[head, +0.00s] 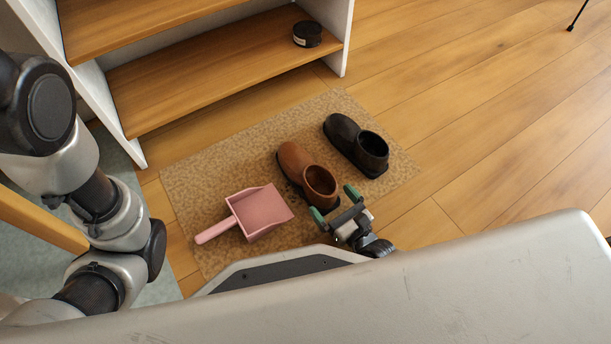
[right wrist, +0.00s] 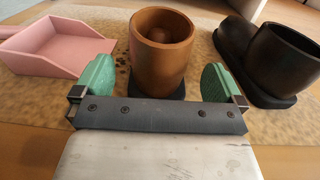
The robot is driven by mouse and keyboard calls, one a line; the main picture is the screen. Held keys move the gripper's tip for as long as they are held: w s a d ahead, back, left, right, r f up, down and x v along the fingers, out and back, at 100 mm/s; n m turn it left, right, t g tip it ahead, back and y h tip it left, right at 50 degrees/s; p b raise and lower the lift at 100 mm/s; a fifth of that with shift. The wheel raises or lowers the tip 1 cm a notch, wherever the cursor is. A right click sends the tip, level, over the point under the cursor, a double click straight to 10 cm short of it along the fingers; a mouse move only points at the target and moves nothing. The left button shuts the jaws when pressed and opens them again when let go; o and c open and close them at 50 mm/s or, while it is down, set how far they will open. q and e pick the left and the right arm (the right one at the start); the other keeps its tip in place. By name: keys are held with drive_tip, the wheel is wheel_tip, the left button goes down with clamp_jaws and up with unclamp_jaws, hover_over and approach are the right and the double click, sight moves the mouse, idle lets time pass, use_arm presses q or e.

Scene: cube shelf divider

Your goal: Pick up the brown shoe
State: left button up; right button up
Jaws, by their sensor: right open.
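The brown shoe (head: 307,173) stands upright on a tan mat, between a pink dustpan and a black shoe. Its ankle opening faces up, at the end nearest me. My right gripper (head: 335,201) is open and empty, close to the shoe's ankle end in the head view. In the right wrist view the brown shoe (right wrist: 162,50) stands just beyond and between the two green fingertips (right wrist: 160,85). I cannot tell whether a fingertip touches it. My left arm shows at the left of the head view, but its gripper is out of sight.
The pink dustpan (head: 260,210) lies left of the brown shoe and the black shoe (head: 356,146) stands right of it. The mat (head: 235,160) lies before a wooden shelf (head: 215,80) holding a black round item (head: 307,33). Bare floor (head: 480,130) is free at the right.

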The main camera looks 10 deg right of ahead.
sight(326, 194)
drive_tip(key=shift+b+x, duration=0.45)
drive_tip(key=shift+x, duration=1.05)
drive_tip(key=shift+c, duration=0.5)
drive_tip(key=c, duration=0.7)
drive_tip(key=shift+c, duration=0.5)
drive_tip(key=shift+r, duration=0.1)
